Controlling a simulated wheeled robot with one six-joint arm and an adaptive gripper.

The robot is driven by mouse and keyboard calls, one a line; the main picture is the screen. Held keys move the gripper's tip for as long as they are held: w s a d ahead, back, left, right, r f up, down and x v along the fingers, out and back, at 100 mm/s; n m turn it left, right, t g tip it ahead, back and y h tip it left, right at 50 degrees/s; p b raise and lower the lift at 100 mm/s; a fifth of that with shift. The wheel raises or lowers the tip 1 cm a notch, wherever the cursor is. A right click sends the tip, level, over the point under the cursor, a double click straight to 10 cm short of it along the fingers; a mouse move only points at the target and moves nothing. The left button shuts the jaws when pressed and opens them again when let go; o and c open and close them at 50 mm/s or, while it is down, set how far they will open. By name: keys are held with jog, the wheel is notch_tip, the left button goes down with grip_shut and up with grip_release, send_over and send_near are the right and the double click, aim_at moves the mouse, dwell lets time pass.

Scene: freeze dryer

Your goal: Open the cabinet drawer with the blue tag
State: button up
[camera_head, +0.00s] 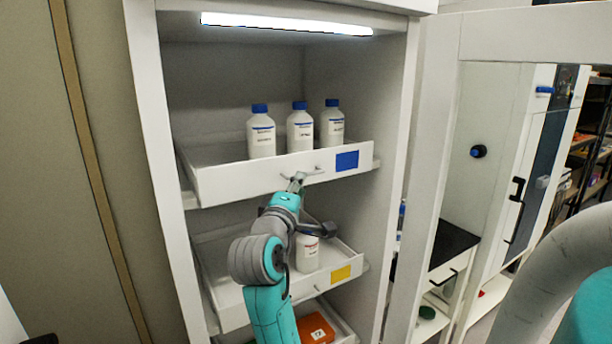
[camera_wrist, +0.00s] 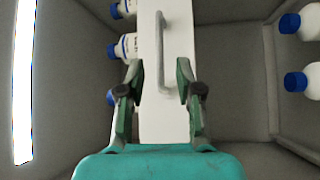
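The white drawer with the blue tag (camera_head: 347,161) is the top drawer in the open cabinet. Its front (camera_head: 245,183) carries a thin bar handle (camera_head: 302,174), and several white bottles with blue caps stand in it. My gripper (camera_head: 297,180) is at the handle in the head view. In the wrist view, my gripper (camera_wrist: 157,75) is open, its two fingers on either side of the handle (camera_wrist: 161,50) with gaps between. The drawer front (camera_wrist: 150,118) shows between the fingers. The blue tag is not visible in the wrist view.
Below is a drawer with a yellow tag (camera_head: 341,273) holding a white bottle (camera_head: 307,253). A lower drawer holds an orange box (camera_head: 314,329). The cabinet's side frame (camera_head: 155,120) stands left, and an open door frame (camera_head: 440,150) stands right.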

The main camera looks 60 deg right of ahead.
jog(key=shift+x, duration=3.15)
grip_shut()
